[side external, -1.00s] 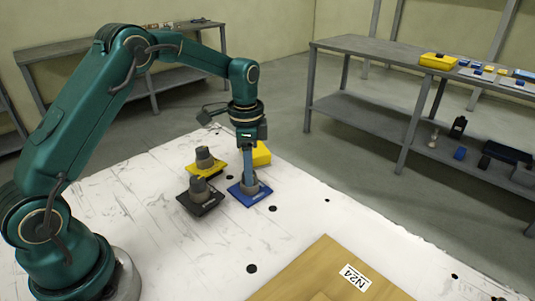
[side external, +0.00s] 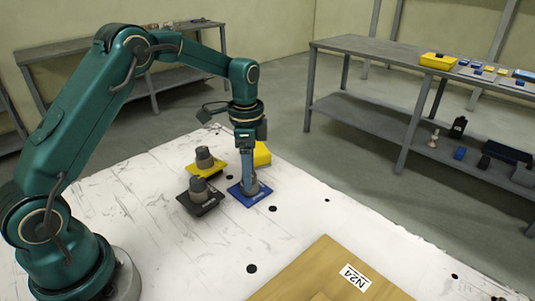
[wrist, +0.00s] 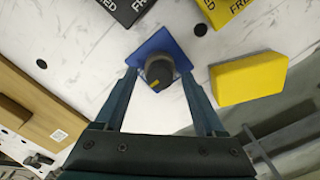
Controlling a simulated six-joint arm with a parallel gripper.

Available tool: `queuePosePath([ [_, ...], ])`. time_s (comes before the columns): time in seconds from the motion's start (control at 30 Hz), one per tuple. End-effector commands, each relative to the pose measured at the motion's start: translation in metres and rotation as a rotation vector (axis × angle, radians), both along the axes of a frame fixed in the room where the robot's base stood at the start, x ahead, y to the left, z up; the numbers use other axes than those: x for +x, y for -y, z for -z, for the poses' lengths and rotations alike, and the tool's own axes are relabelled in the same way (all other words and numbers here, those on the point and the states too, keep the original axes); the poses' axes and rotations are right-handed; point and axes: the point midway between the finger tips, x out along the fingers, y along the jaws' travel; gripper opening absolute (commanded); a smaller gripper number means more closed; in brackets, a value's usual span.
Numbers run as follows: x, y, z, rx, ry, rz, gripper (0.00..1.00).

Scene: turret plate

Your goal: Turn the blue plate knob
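The blue plate (side external: 236,195) lies flat on the white table, with a dark grey knob (side external: 252,187) standing on it. My gripper (side external: 248,182) points down over this knob, its fingers reaching to the knob's level. In the wrist view, the blue plate (wrist: 150,50) and its knob (wrist: 160,70), with a small yellow mark, lie between the two fingertips (wrist: 160,78). A gap shows on each side of the knob, so the fingers look open around it. Contact is not visible.
A black plate with a knob (side external: 200,195) and a yellow plate with a knob (side external: 205,160) stand close by on the left. A yellow block (side external: 262,154) is behind the gripper. A wooden board (side external: 325,270) lies in front.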

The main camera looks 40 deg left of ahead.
Motion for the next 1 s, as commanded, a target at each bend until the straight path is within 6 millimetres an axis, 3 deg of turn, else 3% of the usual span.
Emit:
queuePosePath([
  [0.17, 0.000, 0.000, -0.002, 0.000, 0.000, 0.000, 0.72],
  [0.6, 0.000, 0.000, -0.050, 0.000, 0.001, 0.000, 0.72],
  [1.0, 0.002, 0.002, -0.059, 0.003, 0.021, 0.006, 0.72],
])
